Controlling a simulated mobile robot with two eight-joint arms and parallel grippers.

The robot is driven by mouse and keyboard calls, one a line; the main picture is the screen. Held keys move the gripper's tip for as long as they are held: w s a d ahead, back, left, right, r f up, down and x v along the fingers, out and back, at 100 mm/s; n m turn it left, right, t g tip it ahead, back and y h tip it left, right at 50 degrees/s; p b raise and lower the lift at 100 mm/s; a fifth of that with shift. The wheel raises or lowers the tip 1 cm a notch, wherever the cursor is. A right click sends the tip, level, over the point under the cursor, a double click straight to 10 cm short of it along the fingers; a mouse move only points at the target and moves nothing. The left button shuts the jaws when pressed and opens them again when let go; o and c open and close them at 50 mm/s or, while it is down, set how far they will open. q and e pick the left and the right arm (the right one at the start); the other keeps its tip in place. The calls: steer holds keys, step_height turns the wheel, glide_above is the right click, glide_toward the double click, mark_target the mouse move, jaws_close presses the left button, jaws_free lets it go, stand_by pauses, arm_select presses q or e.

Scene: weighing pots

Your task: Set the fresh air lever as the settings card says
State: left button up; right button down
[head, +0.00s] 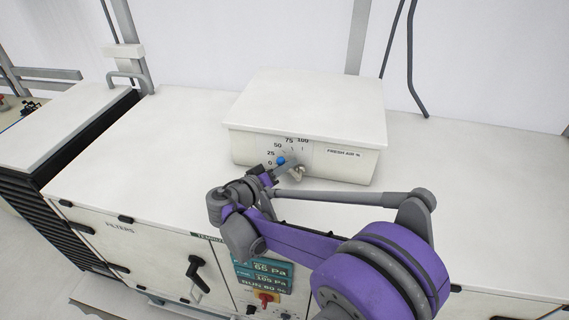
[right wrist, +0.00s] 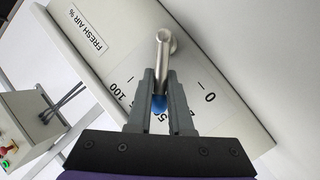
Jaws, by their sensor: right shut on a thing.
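The fresh air lever (right wrist: 163,58) is a silver rod with a blue tip (head: 281,160). It sits on the front of a white box (head: 305,110) beside a scale from 0 to 100, labelled FRESH AIR %. My right gripper (head: 268,178) is shut on the lever near its blue tip, which also shows between the fingers in the right wrist view (right wrist: 159,104). The lever points up-left in the head view, roughly toward the 25 to 50 marks; the fingers hide part of the scale. No settings card is readable. My left gripper is not in view.
The box stands on a white cabinet top (head: 140,150), clear on both sides. Below are a FILTERS door with a black handle (head: 198,274), teal displays (head: 264,274) and a red knob (head: 265,298). Dark cables (head: 410,60) hang behind.

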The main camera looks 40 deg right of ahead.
steer(key=shift+w+r, duration=0.1)
steer(key=shift+r, duration=0.05)
steer(key=c, duration=0.8)
jaws_free()
steer(key=shift+c, duration=0.2)
steer(key=v, duration=1.1)
steer(key=shift+b, duration=0.3)
